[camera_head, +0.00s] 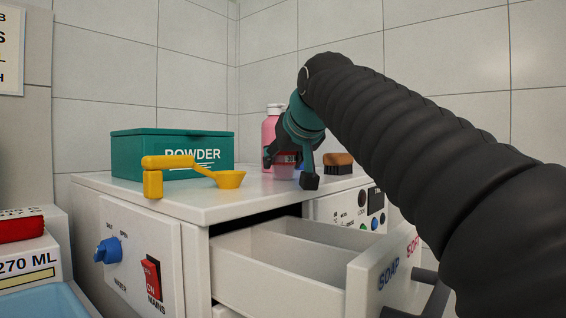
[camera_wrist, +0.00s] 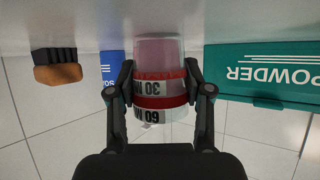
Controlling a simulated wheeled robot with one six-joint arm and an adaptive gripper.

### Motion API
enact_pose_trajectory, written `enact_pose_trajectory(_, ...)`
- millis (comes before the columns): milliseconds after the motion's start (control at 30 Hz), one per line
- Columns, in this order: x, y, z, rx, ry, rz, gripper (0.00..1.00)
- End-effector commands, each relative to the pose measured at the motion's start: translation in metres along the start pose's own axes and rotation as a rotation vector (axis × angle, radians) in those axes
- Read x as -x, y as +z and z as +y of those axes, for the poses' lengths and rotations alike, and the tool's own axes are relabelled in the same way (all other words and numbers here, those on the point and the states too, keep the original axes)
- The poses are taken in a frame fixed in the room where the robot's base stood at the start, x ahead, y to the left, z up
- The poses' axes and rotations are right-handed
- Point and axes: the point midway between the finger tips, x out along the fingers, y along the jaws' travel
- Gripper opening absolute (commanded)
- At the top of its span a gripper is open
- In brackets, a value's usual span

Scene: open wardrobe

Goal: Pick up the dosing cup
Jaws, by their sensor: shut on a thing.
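The dosing cup (camera_head: 284,173) is a small clear, pinkish cup on the white counter top, largely hidden by my gripper in the head view. In the wrist view my gripper (camera_wrist: 159,92) is shut on the cup's sides. I cannot tell whether the cup's base touches the counter.
A green POWDER box (camera_head: 172,153) and a yellow scoop (camera_head: 229,179) are left of the cup. A pink bottle (camera_head: 270,131) stands behind it, and a brown brush (camera_head: 338,162) is to the right. An open drawer (camera_head: 290,262) juts out below the counter (camera_head: 225,203).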

Motion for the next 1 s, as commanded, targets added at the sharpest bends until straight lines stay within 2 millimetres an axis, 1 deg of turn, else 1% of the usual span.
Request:
enact_pose_trajectory(133, 0.001, -0.003, 0.000, 0.000, 0.000, 0.000, 0.12)
enact_pose_trajectory(233, 0.004, -0.009, 0.000, 0.000, 0.000, 0.000, 0.12)
enact_pose_trajectory(367, 0.013, -0.025, 0.000, 0.000, 0.000, 0.002, 0.12)
enact_pose_trajectory(467, 0.022, -0.043, 0.000, 0.000, 0.000, 0.003, 0.12)
enact_pose_trajectory(500, 0.033, -0.039, 0.004, -0.001, 0.002, 0.004, 0.12)
enact_pose_trajectory(533, 0.040, -0.038, 0.005, -0.002, 0.002, 0.003, 0.12)
enact_pose_trajectory(800, 0.101, -0.042, 0.021, -0.001, 0.002, 0.003, 0.12)
enact_pose_trajectory(1000, 0.134, -0.043, 0.029, -0.001, 0.001, 0.002, 0.12)
